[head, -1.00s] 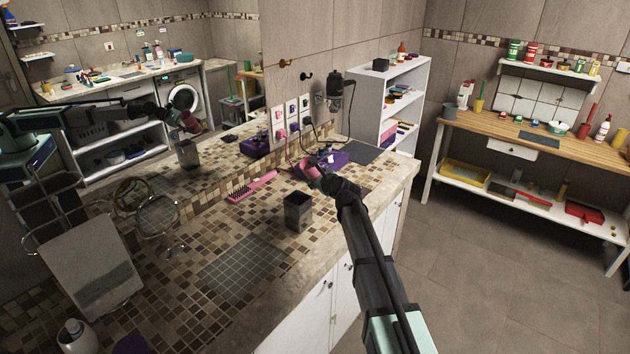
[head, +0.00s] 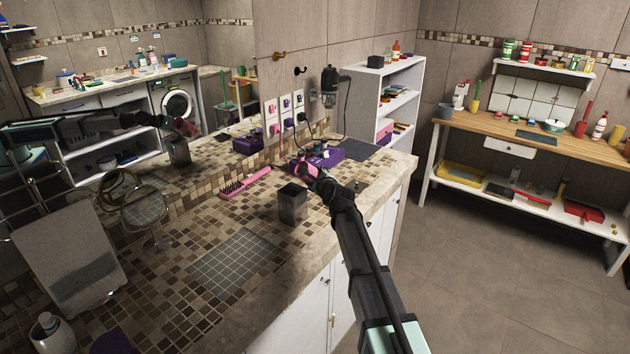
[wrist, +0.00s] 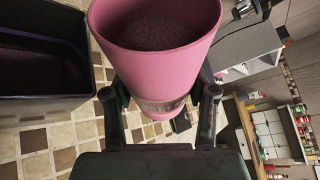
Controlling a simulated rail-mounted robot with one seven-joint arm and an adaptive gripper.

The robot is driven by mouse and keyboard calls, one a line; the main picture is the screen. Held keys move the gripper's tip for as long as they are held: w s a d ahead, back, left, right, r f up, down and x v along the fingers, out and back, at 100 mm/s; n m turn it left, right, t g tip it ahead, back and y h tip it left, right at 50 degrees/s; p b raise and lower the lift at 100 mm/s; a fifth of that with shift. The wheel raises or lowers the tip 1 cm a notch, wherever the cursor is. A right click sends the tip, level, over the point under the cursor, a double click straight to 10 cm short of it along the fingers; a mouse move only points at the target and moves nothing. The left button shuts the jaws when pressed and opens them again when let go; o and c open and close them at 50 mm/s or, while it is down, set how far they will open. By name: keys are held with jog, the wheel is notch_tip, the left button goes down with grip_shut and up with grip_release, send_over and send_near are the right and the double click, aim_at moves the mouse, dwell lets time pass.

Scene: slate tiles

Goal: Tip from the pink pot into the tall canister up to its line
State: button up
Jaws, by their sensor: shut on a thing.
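The pink pot (wrist: 155,70) is between the two fingers of my gripper (wrist: 160,98) in the wrist view, with dark grainy contents inside below its rim. In the head view only a little of the pot (head: 304,167) shows past my gripper (head: 314,178). The tall canister (head: 292,204) is dark grey, square and open-topped, and stands upright on the tiled counter. My gripper is above and just behind it in the head picture. In the wrist view the canister (wrist: 92,60) is left of the pot, apart from it.
A purple box (head: 322,156) with items is behind my gripper. A pink brush (head: 245,182) lies left of the canister, a round mirror (head: 146,212) further left. A wall mirror repeats the scene. The grey tile patch (head: 237,262) in front is clear.

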jog(key=shift+w+d+r+n+t+b, duration=0.1)
jog(key=shift+r+n+t+b, duration=0.15)
jog(key=shift+n, duration=0.25)
jog(key=shift+w+d+r+n+t+b, duration=0.1)
jog(key=shift+n+t+b, duration=0.2)
jog(key=shift+n, duration=0.2)
dwell(2.5)
jog(key=shift+r+n+t+b, duration=0.5)
jog(key=shift+n+b, duration=0.3)
jog(key=shift+n, duration=0.2)
dwell(3.5)
